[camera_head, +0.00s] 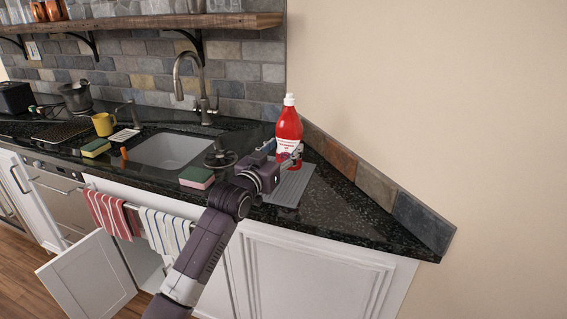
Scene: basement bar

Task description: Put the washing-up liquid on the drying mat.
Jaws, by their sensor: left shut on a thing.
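A red bottle with a white cap (289,122), which looks like the washing-up liquid, stands upright at the right end of the counter. My left gripper (290,157) is shut on its lower part. The grey drying mat (291,186) lies flat on the dark counter, under and in front of the bottle. The bottle's base is partly hidden by the gripper, so I cannot tell whether it touches the mat. My right gripper is not in view.
The sink (172,149) with its tap (190,85) lies left of the mat. Sponges (197,177), a yellow mug (104,124) and a pot (75,97) stand along the counter. A stone splashback (375,185) borders the right wall. A cabinet door (88,282) hangs open below.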

